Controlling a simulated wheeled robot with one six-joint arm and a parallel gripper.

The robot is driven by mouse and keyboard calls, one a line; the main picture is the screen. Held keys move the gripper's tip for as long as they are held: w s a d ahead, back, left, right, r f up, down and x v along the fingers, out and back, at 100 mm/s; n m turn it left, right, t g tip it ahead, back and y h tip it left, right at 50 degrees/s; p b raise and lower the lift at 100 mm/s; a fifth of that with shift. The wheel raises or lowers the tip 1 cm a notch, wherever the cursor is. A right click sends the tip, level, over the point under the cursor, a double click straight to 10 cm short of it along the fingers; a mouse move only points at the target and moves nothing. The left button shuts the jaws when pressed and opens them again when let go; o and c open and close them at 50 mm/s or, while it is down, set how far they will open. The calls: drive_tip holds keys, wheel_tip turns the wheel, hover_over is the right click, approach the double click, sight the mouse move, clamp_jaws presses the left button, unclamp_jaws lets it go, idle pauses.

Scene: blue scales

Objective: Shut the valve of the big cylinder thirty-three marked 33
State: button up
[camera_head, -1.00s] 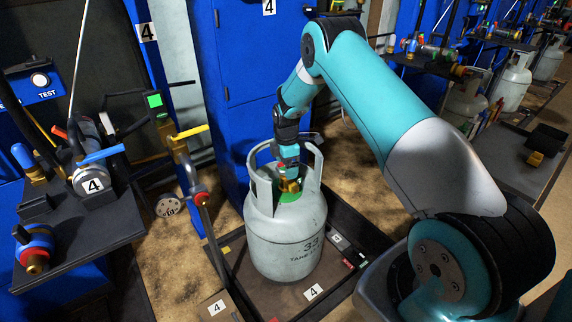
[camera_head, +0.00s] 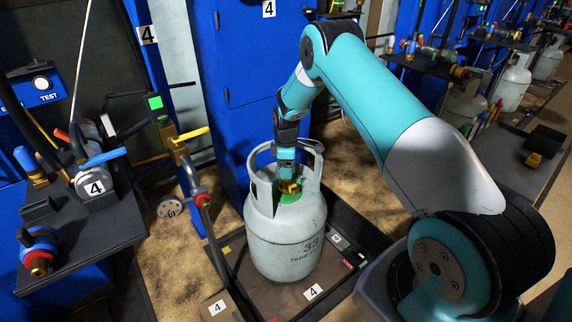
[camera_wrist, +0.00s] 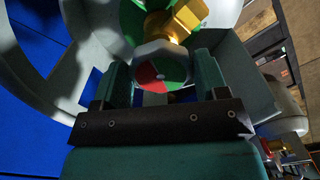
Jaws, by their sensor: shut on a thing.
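The big grey cylinder (camera_head: 283,243) stands upright on a dark platform, with 33 printed on its side. A collar with openings rings its top. Inside the collar is a brass valve (camera_head: 291,187) on a green base. My gripper (camera_head: 287,170) reaches down into the collar from above. In the wrist view, the valve's knob (camera_wrist: 160,70), with red and green segments on its face, sits between my two teal fingers. My gripper (camera_wrist: 161,82) is shut on this knob. The brass valve body (camera_wrist: 183,18) shows beyond it. In the head view the gripper hides the knob.
A dark bench (camera_head: 110,232) with hoses and fittings stands at left. A blue cabinet (camera_head: 245,80) rises close behind. More grey cylinders (camera_head: 513,82) stand at the far right.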

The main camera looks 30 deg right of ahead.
drive_tip(key=m, duration=0.4)
drive_tip(key=shift+m+p, duration=0.35)
drive_tip(key=shift+m, duration=0.05)
drive_tip(key=m, duration=0.3)
drive_tip(key=shift+a+m, duration=0.1)
drive_tip(key=shift+m, duration=0.2)
drive_tip(key=m, duration=0.4)
drive_tip(key=shift+a+p, duration=0.1)
drive_tip(key=shift+p, duration=0.3)
drive_tip(key=m, duration=1.1)
drive_tip(key=shift+w+a, duration=0.1)
drive_tip(key=m, duration=0.6)
drive_tip(key=shift+w+m, duration=0.1)
drive_tip(key=shift+m, duration=0.3)
drive_tip(key=o, duration=0.9)
